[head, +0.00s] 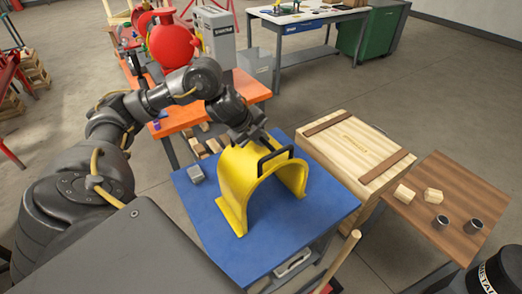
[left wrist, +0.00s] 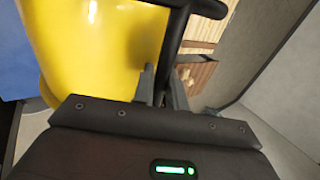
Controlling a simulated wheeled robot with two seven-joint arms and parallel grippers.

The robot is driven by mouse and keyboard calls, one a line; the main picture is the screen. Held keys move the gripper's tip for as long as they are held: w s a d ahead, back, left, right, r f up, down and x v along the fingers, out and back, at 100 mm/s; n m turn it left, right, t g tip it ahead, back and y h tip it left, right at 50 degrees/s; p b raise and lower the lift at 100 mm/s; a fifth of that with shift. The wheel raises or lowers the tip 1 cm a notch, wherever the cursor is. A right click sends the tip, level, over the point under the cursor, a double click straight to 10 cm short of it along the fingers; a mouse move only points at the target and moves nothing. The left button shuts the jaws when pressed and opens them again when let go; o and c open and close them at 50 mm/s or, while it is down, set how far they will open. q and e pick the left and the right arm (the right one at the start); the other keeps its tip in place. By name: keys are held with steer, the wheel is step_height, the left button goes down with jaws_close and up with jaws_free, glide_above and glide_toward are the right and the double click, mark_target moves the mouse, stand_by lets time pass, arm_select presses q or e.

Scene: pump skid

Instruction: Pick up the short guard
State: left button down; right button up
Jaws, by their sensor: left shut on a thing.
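The short guard (head: 243,178) is a yellow arched cover with flanged feet and a black bar handle (head: 275,160) on its top. It stands upright on, or very close above, the blue table top (head: 205,212); I cannot tell if its feet touch. My left gripper (head: 258,142) reaches down over the guard and is shut on the black handle. In the left wrist view the fingers (left wrist: 163,88) close around the handle bar (left wrist: 178,40), with the yellow guard (left wrist: 90,45) beside it. My right gripper is not in view.
A wooden crate (head: 345,140) stands right of the blue table. A brown table (head: 455,205) with wooden blocks and two metal cups is farther right. A grey block (head: 196,174) lies on the blue top's left. Behind are an orange bench (head: 250,88) and red pump (head: 172,42).

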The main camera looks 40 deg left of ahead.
arm_select(q)
steer(key=shift+w+r, duration=0.1)
steer(key=shift+r, duration=0.05)
steer(key=shift+r, duration=0.15)
